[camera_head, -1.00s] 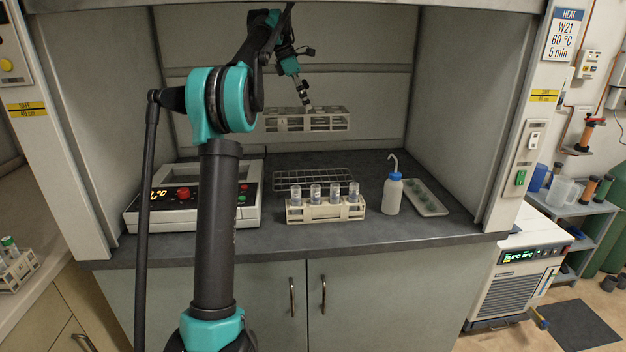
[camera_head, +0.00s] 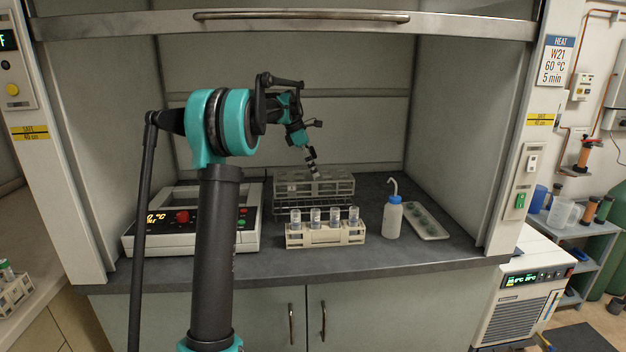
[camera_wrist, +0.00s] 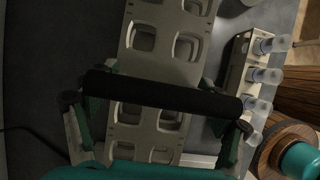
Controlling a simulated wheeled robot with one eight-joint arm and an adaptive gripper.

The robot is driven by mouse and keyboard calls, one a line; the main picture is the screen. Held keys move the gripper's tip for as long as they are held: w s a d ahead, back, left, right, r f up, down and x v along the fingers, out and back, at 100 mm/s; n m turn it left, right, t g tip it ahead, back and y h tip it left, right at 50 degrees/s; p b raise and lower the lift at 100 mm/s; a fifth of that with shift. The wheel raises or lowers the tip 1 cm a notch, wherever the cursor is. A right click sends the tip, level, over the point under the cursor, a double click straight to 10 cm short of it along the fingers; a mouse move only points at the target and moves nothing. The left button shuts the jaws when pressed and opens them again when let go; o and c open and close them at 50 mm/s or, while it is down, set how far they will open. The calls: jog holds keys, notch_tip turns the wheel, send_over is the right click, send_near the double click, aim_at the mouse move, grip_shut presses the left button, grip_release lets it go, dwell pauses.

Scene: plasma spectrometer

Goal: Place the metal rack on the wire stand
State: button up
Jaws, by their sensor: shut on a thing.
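The metal rack (camera_head: 325,186) is a pale grey rack with square holes. It is level, right above the wire stand (camera_head: 290,212), which shows as dark wires below its front edge. I cannot tell whether the two touch. My gripper (camera_head: 314,172) is shut on the rack near its middle from above. In the wrist view the rack (camera_wrist: 168,50) runs through the picture between the fingers of my gripper (camera_wrist: 155,120), with the black bar across it. The wire stand is mostly hidden behind the rack and the vial rack.
A beige rack with several capped vials (camera_head: 325,236) stands just in front of the stand. A hot plate (camera_head: 185,238) is at left. A wash bottle (camera_head: 393,218) and a white tray (camera_head: 425,222) are at right. The hood's side walls bound the worktop.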

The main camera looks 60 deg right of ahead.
jog(key=shift+f, duration=2.1)
jog(key=shift+f, duration=0.1)
jog(key=o, duration=1.8)
jog(key=v, duration=1.2)
